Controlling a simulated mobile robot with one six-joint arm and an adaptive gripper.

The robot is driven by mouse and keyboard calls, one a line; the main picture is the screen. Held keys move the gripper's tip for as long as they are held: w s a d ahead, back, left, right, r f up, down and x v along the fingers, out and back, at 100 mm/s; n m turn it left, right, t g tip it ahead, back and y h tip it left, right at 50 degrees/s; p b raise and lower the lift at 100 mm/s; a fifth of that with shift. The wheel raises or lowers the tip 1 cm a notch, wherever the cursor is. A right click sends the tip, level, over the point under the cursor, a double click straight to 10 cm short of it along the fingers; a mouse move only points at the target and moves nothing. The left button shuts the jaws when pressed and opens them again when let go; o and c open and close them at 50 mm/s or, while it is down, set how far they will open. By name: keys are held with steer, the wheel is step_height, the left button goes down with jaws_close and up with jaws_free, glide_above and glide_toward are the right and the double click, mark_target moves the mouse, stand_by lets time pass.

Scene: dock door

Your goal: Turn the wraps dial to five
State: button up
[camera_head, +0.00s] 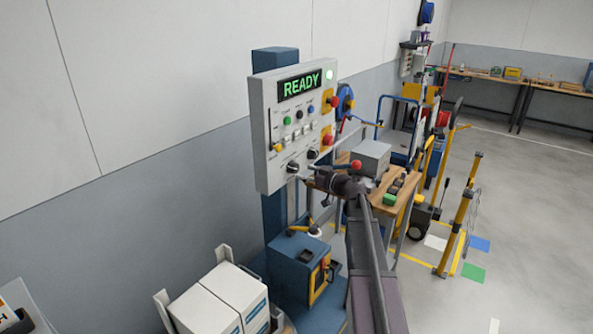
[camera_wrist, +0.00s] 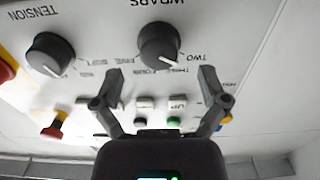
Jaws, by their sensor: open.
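The wraps dial (camera_wrist: 158,45) is a round black knob on the light grey panel, upside down in the wrist view. Its white pointer mark points toward the lower right of the picture, near the TWO and THREE labels; the exact setting is hard to tell. FIVE and FOUR are printed on the other side. The dial also shows at the panel's lower left in the head view (camera_head: 292,168). My gripper (camera_wrist: 161,72) is open and empty, with its fingertips spread to either side of the dial and just below it in the picture. It also faces the panel in the head view (camera_head: 305,172).
The tension dial (camera_wrist: 50,54) sits beside the wraps dial. A red knob (camera_wrist: 56,125) and several small buttons are close to my fingers. The control panel (camera_head: 262,135) shows READY on its display (camera_head: 299,86). A wooden bench (camera_head: 400,195) with a grey box stands behind my arm.

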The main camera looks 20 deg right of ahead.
mark_target(297, 169)
steer(key=shift+x, duration=1.8)
